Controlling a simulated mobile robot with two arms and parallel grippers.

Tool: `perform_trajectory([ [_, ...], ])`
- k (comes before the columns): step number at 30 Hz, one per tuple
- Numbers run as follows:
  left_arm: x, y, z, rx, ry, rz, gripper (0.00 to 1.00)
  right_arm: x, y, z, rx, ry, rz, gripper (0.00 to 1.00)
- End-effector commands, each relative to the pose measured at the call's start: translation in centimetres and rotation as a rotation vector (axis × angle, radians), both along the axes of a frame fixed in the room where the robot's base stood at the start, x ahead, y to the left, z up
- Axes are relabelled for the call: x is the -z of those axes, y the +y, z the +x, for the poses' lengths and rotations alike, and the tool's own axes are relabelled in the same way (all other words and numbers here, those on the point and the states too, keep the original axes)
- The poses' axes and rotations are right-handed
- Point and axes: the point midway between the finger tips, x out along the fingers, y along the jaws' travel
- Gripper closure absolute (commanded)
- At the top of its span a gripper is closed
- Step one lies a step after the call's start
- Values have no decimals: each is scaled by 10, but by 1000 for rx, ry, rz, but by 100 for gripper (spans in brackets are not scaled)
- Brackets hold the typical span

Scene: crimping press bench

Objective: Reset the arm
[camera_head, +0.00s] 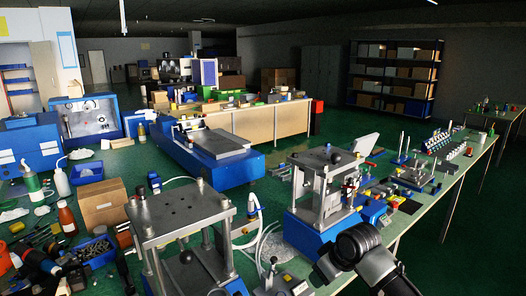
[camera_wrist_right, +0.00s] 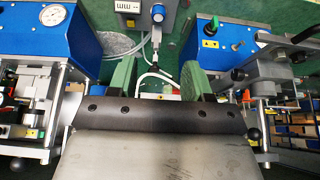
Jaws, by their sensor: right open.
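My right arm (camera_head: 375,262) comes in at the lower right of the head view, over the bench edge in front of the right press. In the right wrist view my right gripper (camera_wrist_right: 162,78) is open. Its two green-padded fingers stand apart, with no object gripped between them. A white tube and a dark-tipped part of the bench equipment show beyond the gap. I cannot make out the fingertips in the head view. My left gripper is in neither view.
A metal-framed press (camera_head: 185,210) stands front centre, with a second press (camera_head: 325,170) on a blue base to its right. In the wrist view a blue gauge unit (camera_wrist_right: 45,30) lies left and a blue box (camera_wrist_right: 228,45) right. Loose tools and bottles crowd the left bench.

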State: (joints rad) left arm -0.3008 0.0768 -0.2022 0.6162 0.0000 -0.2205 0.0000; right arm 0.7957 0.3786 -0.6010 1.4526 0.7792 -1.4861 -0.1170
Motion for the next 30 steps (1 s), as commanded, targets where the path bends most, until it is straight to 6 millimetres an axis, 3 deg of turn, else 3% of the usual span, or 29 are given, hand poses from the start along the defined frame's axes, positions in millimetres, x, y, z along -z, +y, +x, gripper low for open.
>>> perform_trajectory([
  [11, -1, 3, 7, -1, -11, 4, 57, 74, -11, -2, 108, 27, 32, 50],
  [17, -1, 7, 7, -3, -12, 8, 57, 138, -22, -14, 194, 48, 42, 50],
  [20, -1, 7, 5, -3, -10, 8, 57, 180, -30, -28, 245, 63, 42, 50],
  [23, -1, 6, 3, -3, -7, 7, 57, 234, -41, -53, 304, 85, 30, 50],
  [26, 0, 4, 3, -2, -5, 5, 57, 297, -53, -93, 364, 112, 9, 50],
  [30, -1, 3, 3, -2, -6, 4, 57, 376, -68, -165, 428, 149, -35, 50],
])
